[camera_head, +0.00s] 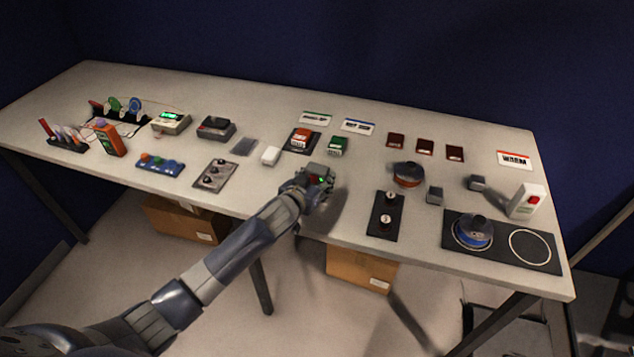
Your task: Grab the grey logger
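A small grey device with a red part and a lit green spot (321,171), which looks like the grey logger, is near the middle of the table's front part. My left gripper (314,186) is right at it, reaching in from the front left and covering its near side. I cannot tell whether the fingers are closed on the device, or whether it touches the table. My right gripper is not in view.
On the table (270,110), a red device (300,137) and a green device (337,145) stand just behind. A black panel with two knobs (386,215) and an orange-banded round object (407,174) are to the right.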

